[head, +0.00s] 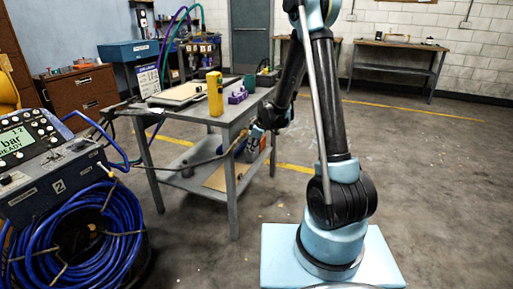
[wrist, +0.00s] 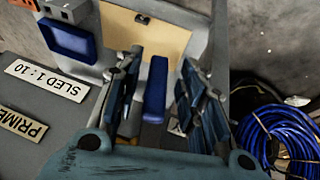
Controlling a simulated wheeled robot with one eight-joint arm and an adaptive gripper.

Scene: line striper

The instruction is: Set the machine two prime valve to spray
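Machine two (head: 55,180), a dark grey box with a "2" plate, stands at the left of the head view, with a lit display reading "bar READY". In the wrist view a PRIME plate (wrist: 22,125) and a "SLED 1:10" plate (wrist: 47,80) sit on a grey surface at the left. My gripper (wrist: 160,62) has its two dark fingers apart. A blue bar (wrist: 155,88) shows between them; I cannot tell whether they touch it or whether it is the prime valve's handle. In the head view my gripper (head: 254,140) is small, beside the grey table.
A blue hose coil (head: 75,240) lies below machine two; a blue coil (wrist: 285,135) also shows in the wrist view. Open floor lies right of my arm.

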